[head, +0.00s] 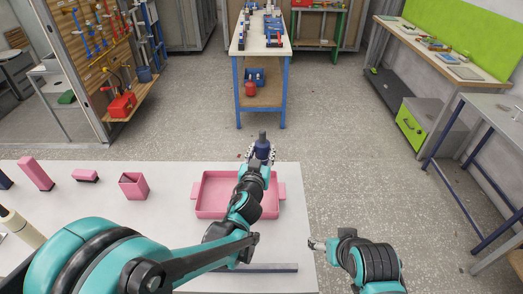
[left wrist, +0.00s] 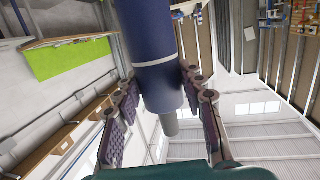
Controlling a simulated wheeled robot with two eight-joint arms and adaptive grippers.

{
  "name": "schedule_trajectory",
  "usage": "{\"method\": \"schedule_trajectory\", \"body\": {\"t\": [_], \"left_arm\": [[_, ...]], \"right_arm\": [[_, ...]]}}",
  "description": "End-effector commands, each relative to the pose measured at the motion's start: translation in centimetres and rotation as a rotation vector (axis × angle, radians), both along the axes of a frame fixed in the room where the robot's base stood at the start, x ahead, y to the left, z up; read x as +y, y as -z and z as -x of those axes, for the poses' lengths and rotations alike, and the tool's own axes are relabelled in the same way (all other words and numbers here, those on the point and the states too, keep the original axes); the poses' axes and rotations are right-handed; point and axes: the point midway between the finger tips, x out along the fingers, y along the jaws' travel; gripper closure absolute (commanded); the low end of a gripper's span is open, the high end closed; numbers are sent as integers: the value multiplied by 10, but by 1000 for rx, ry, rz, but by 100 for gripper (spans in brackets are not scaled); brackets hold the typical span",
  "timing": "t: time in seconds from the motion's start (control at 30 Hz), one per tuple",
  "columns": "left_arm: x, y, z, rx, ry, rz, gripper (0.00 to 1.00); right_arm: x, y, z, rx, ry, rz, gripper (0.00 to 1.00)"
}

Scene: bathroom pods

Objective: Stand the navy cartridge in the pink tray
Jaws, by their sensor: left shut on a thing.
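The navy cartridge (head: 262,149) is in my left gripper (head: 260,158), with its grey tip upward in the head view. In the left wrist view the navy cartridge (left wrist: 148,38) fills the space between the fingers of my left gripper (left wrist: 160,100), which is shut on it. The pink tray (head: 212,194), with a handle on each side, sits on the white table. My left arm and gripper pass over the tray and hide part of it. The cartridge appears over or beyond the tray's far edge. My right gripper (head: 317,244) is by the table's right edge; its fingers are unclear.
On the table's left are a pink block (head: 36,174), a low pink item (head: 86,175), a pink cup (head: 133,186) and a cream bottle (head: 20,228). A grey bar (head: 262,268) lies near the front. The floor beyond is open up to a blue-legged workbench (head: 262,97).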

Motion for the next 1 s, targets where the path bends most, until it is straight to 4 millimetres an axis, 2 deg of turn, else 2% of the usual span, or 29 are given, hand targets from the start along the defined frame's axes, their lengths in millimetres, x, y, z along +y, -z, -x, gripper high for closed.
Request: {"method": "schedule_trajectory", "body": {"t": [0.1,0.5,1.0], "left_arm": [[0,17,0,0,0,0,88],[0,55,0,0,0,0,88],[0,60,0,0,0,0,88]], "right_arm": [[0,14,0,0,0,0,26],[0,44,0,0,0,0,26],[0,48,0,0,0,0,26]]}}
